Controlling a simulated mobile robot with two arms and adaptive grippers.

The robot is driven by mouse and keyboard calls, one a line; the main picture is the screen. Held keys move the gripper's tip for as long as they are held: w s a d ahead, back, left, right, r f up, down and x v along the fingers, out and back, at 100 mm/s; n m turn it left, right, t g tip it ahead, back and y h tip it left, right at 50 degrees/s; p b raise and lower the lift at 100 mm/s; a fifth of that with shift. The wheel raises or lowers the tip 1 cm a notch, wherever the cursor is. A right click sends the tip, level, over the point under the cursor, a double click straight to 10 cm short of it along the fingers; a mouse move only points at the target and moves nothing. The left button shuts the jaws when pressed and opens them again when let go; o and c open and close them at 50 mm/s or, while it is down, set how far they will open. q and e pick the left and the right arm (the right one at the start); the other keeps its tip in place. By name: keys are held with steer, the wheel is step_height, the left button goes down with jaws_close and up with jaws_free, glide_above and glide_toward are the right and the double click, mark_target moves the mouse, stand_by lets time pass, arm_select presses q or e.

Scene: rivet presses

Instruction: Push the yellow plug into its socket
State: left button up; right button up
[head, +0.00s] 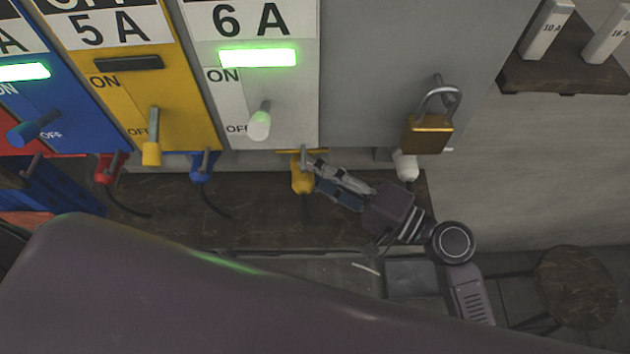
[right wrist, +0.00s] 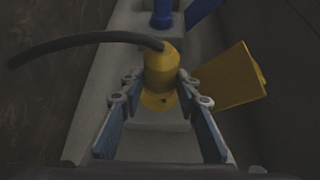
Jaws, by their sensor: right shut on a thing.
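The yellow plug (head: 301,181) is at the lower edge of the white 6 A panel, below a yellow flap (head: 292,152). A dark cable hangs from it. My right gripper (head: 313,171) reaches it from the lower right. In the right wrist view, the plug (right wrist: 161,71) stands between the two fingertips of my right gripper (right wrist: 160,93), which is shut on it. The yellow flap (right wrist: 228,76) stands open just right of the plug there. The socket is hidden behind the plug, so I cannot tell how deep the plug sits. My left gripper is not in view.
Red (head: 108,168), blue (head: 203,167) and white (head: 405,166) plugs sit along the same lower edge. A brass padlock (head: 428,134) hangs at the right. Levers (head: 260,122) stick out above. A round stool (head: 576,286) stands at lower right.

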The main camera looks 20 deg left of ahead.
steer(key=shift+w+a, duration=0.15)
steer(key=shift+w, duration=0.35)
steer(key=shift+b, duration=0.3)
stand_by(1.7)
steer(key=shift+w+a, duration=0.1)
steer(key=shift+w, duration=0.5)
stand_by(0.4)
steer(key=o, duration=1.1)
steer(key=shift+o, duration=0.2)
steer(key=v, duration=1.2)
